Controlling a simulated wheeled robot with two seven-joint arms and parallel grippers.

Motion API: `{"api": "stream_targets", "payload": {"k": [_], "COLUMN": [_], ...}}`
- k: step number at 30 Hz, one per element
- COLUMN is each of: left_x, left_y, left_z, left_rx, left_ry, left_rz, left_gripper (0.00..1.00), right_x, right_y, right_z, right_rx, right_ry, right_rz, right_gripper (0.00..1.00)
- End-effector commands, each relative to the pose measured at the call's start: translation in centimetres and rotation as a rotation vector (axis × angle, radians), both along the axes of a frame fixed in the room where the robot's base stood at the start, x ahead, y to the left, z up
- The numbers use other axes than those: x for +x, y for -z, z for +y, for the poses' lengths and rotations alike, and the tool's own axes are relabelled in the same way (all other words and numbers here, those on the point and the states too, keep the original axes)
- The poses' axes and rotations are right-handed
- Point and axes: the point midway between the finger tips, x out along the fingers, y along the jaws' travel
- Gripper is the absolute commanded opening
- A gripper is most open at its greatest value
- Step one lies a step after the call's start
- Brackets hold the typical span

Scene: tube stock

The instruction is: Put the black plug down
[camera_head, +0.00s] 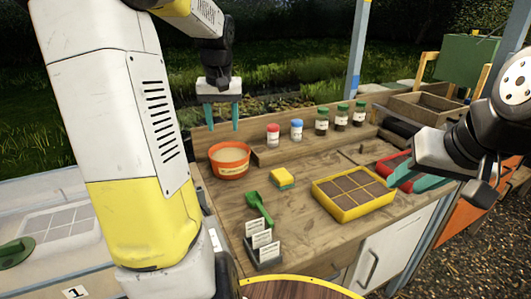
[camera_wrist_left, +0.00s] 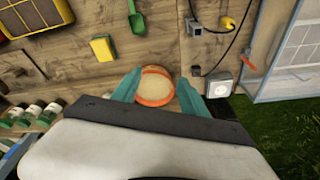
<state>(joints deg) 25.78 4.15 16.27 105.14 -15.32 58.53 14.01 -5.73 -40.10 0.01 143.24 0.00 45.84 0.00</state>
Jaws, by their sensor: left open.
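My left gripper (camera_head: 221,117) hangs above the back left of the bench, open and empty. In the left wrist view its teal fingertips (camera_wrist_left: 158,86) stand apart on either side of the orange pot (camera_wrist_left: 155,88), which is below them. A small black piece (camera_wrist_left: 195,70), possibly the black plug, lies on the wood right of the pot, apart from the fingers. A black cable (camera_wrist_left: 228,47) runs near it, by a yellow plug (camera_wrist_left: 228,22). My right gripper (camera_head: 412,181) is at the bench's right end, over a red thing; whether it holds it I cannot tell.
The orange pot (camera_head: 229,158), a yellow sponge (camera_head: 282,178), a green scoop (camera_head: 255,203) and a yellow seed tray (camera_head: 352,192) stand on the bench (camera_head: 300,218). Several jars (camera_head: 322,122) line the back shelf. A white socket box (camera_wrist_left: 222,88) is near the bench edge.

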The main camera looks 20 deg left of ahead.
Motion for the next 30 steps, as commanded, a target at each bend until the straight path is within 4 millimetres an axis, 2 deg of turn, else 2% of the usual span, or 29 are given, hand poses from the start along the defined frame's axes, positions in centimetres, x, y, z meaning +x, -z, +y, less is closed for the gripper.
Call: {"api": "stream_targets", "payload": {"k": [1,7,12,16,21,30], "left_x": [-1.6,-8.0,-13.6,-17.0,-19.3,-19.8], "left_y": [-1.3,-3.6,-3.8,-3.1,-2.3,-2.0], "left_z": [-2.0,-8.1,-11.9,-14.0,-15.3,-15.6], "left_rx": [0.008,-0.007,-0.052,-0.097,-0.136,-0.144], "left_ry": [0.039,0.169,0.272,0.333,0.379,0.389], "left_rz": [-0.03,-0.144,-0.249,-0.315,-0.363,-0.373], "left_gripper": [0.52,0.52,0.52,0.52,0.52,0.52], "right_x": [0.0,0.0,0.0,0.0,0.0,0.0], "right_y": [0.0,0.0,0.0,0.0,0.0,0.0], "right_z": [0.0,0.0,0.0,0.0,0.0,0.0], "right_rx": [0.0,0.0,0.0,0.0,0.0,0.0], "right_ry": [0.0,0.0,0.0,0.0,0.0,0.0], "right_rz": [0.0,0.0,0.0,0.0,0.0,0.0], "right_gripper": [0.36,0.36,0.36,0.36,0.36,0.36]}}
